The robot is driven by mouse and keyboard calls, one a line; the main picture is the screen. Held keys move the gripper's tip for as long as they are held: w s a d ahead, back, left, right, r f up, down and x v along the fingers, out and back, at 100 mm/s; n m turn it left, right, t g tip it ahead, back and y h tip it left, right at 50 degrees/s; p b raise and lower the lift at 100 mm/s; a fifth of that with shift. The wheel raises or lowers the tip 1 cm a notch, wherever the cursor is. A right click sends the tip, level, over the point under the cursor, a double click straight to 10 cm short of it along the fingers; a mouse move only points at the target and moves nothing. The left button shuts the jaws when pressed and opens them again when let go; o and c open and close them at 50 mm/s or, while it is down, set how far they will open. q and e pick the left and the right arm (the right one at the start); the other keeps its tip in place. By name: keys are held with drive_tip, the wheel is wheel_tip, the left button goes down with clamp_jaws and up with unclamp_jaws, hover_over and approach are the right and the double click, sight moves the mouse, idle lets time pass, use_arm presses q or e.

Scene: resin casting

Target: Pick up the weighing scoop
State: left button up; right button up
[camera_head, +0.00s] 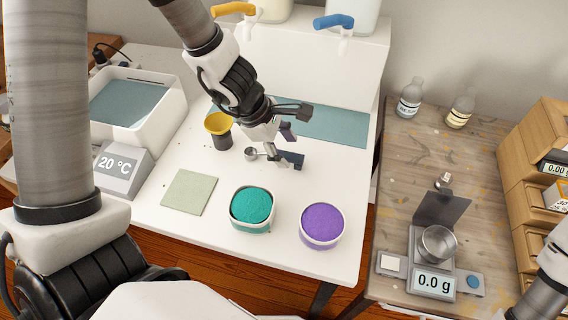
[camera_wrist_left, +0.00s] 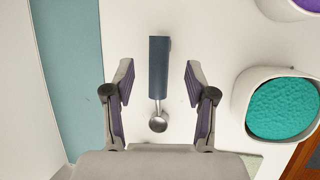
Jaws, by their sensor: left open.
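The weighing scoop lies on the white table, with a dark blue handle (camera_head: 291,159) and a small round metal bowl (camera_head: 251,154). In the left wrist view its handle (camera_wrist_left: 159,68) runs up and down the picture between my fingers, with the bowl (camera_wrist_left: 158,124) nearer the palm. My left gripper (camera_head: 290,122) is open above the scoop; its two purple-padded fingers (camera_wrist_left: 159,84) stand on either side of the handle with a gap on each side. Part of my right arm shows at the lower right edge; its fingers are not in view.
Tubs of teal powder (camera_head: 252,206) and purple powder (camera_head: 322,223) stand in front of the scoop. A yellow-rimmed dark cup (camera_head: 220,126) is close to its left. A green mat (camera_head: 189,193) lies at front left. A scale (camera_head: 433,282) stands on the wooden table at right.

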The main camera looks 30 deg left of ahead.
sight(291, 155)
use_arm(q)
drive_tip(key=b+x, duration=0.1)
drive_tip(key=x, duration=0.2)
drive_tip(key=shift+w+f+b, duration=0.1)
drive_tip(key=shift+f+b, duration=0.2)
drive_tip(key=shift+f, duration=0.05)
drive_tip(key=shift+w+d, duration=0.1)
drive_tip(key=shift+w, duration=0.05)
drive_tip(key=shift+r, duration=0.1)
drive_tip(key=shift+c, duration=0.4)
clamp_jaws()
use_arm(e)
wheel_tip(291, 155, down, 3)
drive_tip(key=shift+r, duration=0.2)
use_arm(q)
drive_tip(key=shift+r, duration=0.1)
use_arm(e)
drive_tip(key=shift+r, duration=0.1)
